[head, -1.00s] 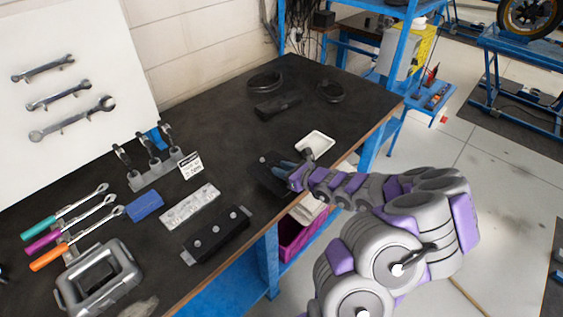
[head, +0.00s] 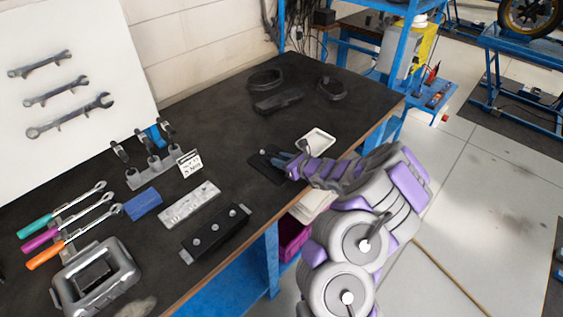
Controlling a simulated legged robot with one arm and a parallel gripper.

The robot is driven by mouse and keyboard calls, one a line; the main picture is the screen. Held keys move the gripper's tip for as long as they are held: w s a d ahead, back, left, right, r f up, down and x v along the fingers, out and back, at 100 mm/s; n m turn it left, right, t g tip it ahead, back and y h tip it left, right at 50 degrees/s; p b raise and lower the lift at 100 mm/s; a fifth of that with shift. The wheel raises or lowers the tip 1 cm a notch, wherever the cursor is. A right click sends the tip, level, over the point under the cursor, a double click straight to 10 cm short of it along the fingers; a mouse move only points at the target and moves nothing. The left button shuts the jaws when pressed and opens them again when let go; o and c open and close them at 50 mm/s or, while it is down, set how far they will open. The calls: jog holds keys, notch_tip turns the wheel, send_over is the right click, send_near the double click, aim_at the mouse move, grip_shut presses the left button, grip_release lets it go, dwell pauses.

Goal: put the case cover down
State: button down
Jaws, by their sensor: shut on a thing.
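My gripper (head: 282,160) is over the right part of the black workbench, reaching in from the right. It is shut on a dark, flat piece, which I take to be the case cover (head: 264,169). The cover shows a small light knob near its far edge, and the fingers hide part of it. It lies low over the bench top; I cannot tell whether it touches the surface. The black bench top (head: 225,130) is under and around it.
A white tray (head: 318,141) is just right of my gripper. A black block with round knobs (head: 215,233) and a silver plate (head: 189,205) lie to the left. Dark rings (head: 265,79) and a dark bar (head: 278,101) lie farther back. Bench space behind the gripper is clear.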

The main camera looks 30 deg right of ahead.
jog(key=shift+r, duration=0.1)
jog(key=c, duration=0.8)
grip_release()
jog(key=shift+c, duration=0.2)
jog(key=shift+s, duration=0.15)
